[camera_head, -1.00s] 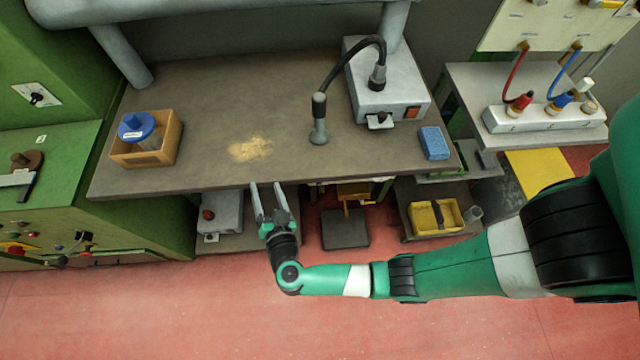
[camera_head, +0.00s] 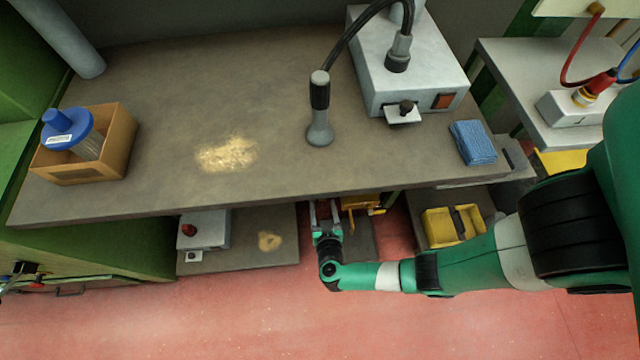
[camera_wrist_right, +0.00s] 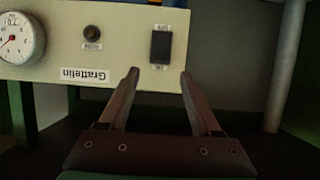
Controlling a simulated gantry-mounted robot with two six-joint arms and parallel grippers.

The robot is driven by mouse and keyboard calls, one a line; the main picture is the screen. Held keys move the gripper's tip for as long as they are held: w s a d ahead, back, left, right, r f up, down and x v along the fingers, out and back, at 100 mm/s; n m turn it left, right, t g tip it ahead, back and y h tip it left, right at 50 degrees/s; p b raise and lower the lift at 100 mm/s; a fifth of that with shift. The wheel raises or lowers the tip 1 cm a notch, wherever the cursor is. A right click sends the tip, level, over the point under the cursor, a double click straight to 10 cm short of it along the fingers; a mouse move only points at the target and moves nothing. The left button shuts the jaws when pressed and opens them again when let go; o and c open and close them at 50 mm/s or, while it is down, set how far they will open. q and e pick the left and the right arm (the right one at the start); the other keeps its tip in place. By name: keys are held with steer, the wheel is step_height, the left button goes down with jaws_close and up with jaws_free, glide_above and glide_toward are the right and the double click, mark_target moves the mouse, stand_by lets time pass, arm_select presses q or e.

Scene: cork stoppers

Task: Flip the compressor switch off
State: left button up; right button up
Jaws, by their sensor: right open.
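In the right wrist view a pale panel (camera_wrist_right: 105,55) carries a black rocker switch (camera_wrist_right: 161,47) with small labels above and below it. I cannot read which way the rocker is set. The panel looks upside down in this view. My right gripper (camera_head: 326,205) reaches under the front edge of the workbench in the head view. In the right wrist view its two fingers (camera_wrist_right: 159,74) are open and empty, with the tips just below the switch in the picture. Contact cannot be seen. My left gripper is not in view.
A round gauge (camera_wrist_right: 20,38) and a dark knob (camera_wrist_right: 92,32) share the panel. The workbench (camera_head: 250,100) overhangs my right gripper. A grey box with a red knob (camera_head: 203,232) stands on the low shelf at left, and a yellow bin (camera_head: 437,228) is at right.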

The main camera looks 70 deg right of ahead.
steer(key=b+x, duration=0.3)
steer(key=x, duration=0.4)
steer(key=shift+w+d, duration=0.2)
steer(key=shift+d, duration=0.1)
steer(key=shift+f, duration=0.1)
jaws_close()
steer(key=shift+f+b, duration=0.1)
steer(key=shift+b, duration=0.2)
